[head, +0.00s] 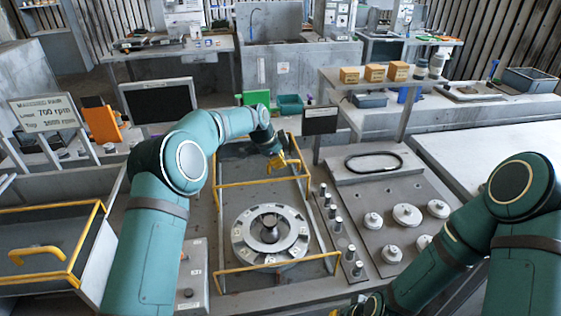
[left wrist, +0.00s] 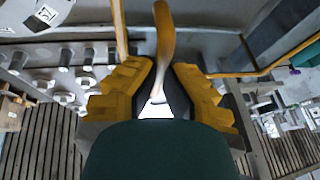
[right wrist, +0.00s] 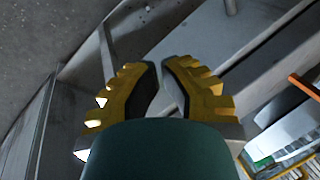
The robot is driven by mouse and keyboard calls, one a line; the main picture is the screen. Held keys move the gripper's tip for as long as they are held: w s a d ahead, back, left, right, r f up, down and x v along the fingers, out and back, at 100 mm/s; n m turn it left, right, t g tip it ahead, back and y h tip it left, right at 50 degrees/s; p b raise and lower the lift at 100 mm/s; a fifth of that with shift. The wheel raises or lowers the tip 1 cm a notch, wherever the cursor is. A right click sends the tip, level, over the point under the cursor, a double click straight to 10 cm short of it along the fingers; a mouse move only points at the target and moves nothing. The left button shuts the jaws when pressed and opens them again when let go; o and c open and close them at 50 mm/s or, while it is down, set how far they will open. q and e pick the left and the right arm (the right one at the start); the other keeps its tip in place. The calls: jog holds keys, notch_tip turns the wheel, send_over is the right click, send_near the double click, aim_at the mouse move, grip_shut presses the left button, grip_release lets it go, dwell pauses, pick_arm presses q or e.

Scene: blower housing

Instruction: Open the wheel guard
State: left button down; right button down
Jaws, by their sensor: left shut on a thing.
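The wheel guard has a yellow frame (head: 262,183) around the bay in the middle of the head view. Its bars show behind and in front of the round grey wheel (head: 269,234), which is visible from above. I cannot tell the guard's exact angle. My left gripper (head: 279,162) is beyond the wheel, shut on the guard's curved yellow handle (left wrist: 164,38), which stands between its fingers in the left wrist view. Part of the wheel (left wrist: 42,14) shows there at the upper left. My right gripper (right wrist: 163,82) is open and empty, low at the front in the head view.
Another yellow-edged box (head: 45,209) with a handle stands at the left. Upright pegs (head: 338,222) and a plate with several round flanged parts (head: 407,214) lie right of the wheel. A small dark screen (head: 320,120) stands behind the bay. The pale tabletop (head: 490,150) at right is clear.

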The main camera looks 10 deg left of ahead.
pick_arm(q)
jog(key=shift+w+a+f, duration=0.1)
jog(key=shift+w+f, duration=0.05)
dwell(0.3)
jog(key=c, duration=1.3)
grip_release()
jog(key=o, duration=0.3)
jog(key=shift+w+f, duration=0.1)
jog(key=shift+w, duration=0.2)
jog(key=shift+s+r, duration=0.2)
jog(key=shift+r, duration=0.1)
jog(key=v, duration=1.1)
jog(key=shift+a+r, duration=0.2)
jog(key=shift+r, duration=0.05)
jog(key=shift+s+f, duration=0.1)
